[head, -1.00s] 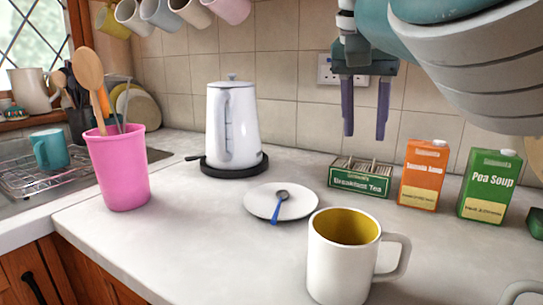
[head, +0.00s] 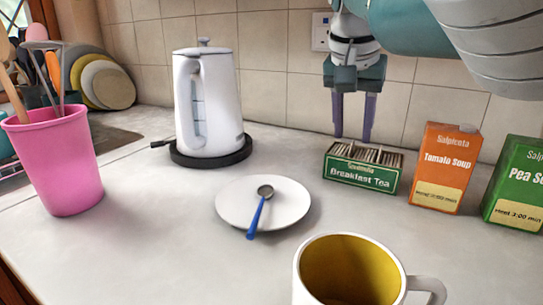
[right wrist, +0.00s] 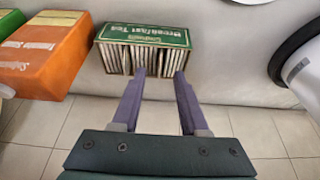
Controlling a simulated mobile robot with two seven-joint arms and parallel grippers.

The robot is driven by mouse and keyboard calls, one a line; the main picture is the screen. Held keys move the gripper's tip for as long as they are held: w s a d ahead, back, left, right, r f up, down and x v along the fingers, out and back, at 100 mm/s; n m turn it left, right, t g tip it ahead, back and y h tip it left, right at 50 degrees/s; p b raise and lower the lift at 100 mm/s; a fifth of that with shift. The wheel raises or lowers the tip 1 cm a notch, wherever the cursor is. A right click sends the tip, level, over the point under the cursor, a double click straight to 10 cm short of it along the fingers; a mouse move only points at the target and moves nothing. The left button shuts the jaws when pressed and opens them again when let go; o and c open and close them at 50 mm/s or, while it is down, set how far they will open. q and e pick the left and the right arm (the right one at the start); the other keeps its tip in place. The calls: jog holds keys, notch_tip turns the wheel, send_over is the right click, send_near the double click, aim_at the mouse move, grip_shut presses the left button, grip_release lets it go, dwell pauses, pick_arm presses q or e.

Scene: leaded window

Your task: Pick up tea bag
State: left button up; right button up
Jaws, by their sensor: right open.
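The tea bags (head: 368,154) stand in a row in a green open box marked Breakfast Tea (head: 360,178), at the back of the counter. The right wrist view also shows the tea bags (right wrist: 120,59) in the box (right wrist: 150,34). My right gripper (head: 353,137) is open and empty, pointing down just behind the box in the head view. In the right wrist view its two purple fingertips (right wrist: 160,73) reach to the near edge of the tea bag row. I cannot tell whether they touch it. My left gripper is not in view.
An orange tomato soup box (head: 445,168) and a green pea soup box (head: 516,184) stand right of the tea. A white plate with a blue spoon (head: 260,212), a kettle (head: 207,105), a mug (head: 300,270) and a pink tub (head: 60,165) stand left and in front.

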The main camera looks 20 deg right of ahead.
jog(key=shift+x, duration=0.9)
jog(key=shift+r, duration=0.1)
grip_shut()
dwell(0.7)
